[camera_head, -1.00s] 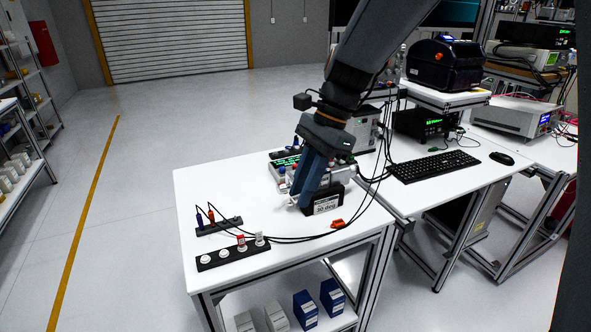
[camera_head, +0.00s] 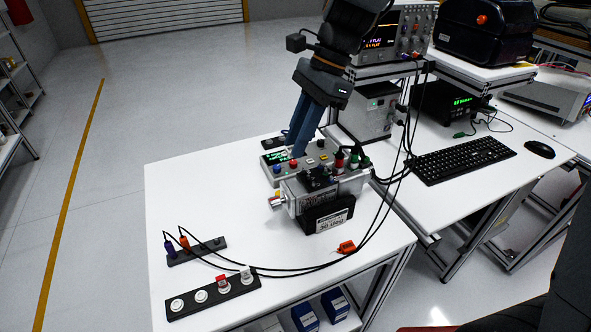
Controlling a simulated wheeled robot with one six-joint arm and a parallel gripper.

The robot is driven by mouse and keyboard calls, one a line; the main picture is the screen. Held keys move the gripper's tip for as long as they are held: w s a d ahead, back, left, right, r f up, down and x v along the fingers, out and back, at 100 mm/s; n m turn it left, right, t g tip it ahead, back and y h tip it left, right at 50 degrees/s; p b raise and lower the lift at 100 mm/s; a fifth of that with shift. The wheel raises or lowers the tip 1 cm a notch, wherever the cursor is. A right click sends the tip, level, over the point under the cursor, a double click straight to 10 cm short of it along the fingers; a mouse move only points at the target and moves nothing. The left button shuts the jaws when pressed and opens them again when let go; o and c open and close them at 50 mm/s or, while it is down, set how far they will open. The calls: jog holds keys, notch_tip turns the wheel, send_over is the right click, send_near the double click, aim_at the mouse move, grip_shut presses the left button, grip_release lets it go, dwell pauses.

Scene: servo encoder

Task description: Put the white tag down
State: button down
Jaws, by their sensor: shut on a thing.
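My gripper (camera_head: 298,153) points down over the control box (camera_head: 322,160) with coloured buttons, behind the silver motor unit. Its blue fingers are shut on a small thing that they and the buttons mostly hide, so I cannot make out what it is. A white tag (camera_head: 246,272) stands upright at the right end of the black strip (camera_head: 190,306) at the table's front left, apart from my gripper. A red tag (camera_head: 222,282) stands beside it, and two bare white round seats are to their left.
The silver motor unit (camera_head: 318,190) with a labelled black block (camera_head: 328,217) stands mid-table. An orange clip (camera_head: 347,247) lies in front. Black cables cross from a second strip (camera_head: 197,251) towards the right. The white table (camera_head: 200,190) is clear at back left.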

notch_tip(320, 180, down, 9)
jog(key=shift+f+p, duration=0.2)
jog(key=shift+p, duration=0.9)
jog(key=shift+f, duration=0.1)
jog(key=c, duration=1.6)
grip_release()
jog(key=b+v, duration=0.4)
jog(key=v, duration=0.8)
jog(key=s+d+f+n+t+h, duration=0.1)
jog(key=s+d+f+n, duration=0.2)
jog(key=d+f+n, duration=0.1)
jog(key=s+d+f+n+t+h, duration=0.1)
jog(key=s+d+f+n, duration=0.2)
jog(key=d, duration=0.4)
jog(key=s+d+f+n+t+h, duration=0.1)
jog(key=s+d+f+n+h, duration=0.1)
jog(key=s+d+f+n, duration=0.1)
jog(key=shift+s+d+f+n+t+p, duration=0.2)
jog(key=shift+d+f+n, duration=0.2)
jog(key=shift+d+n, duration=0.25)
jog(key=shift+s+d+f+n+t+p, duration=0.1)
jog(key=shift+s+d+f+n+t, duration=0.1)
jog(key=shift+d+f+n, duration=0.4)
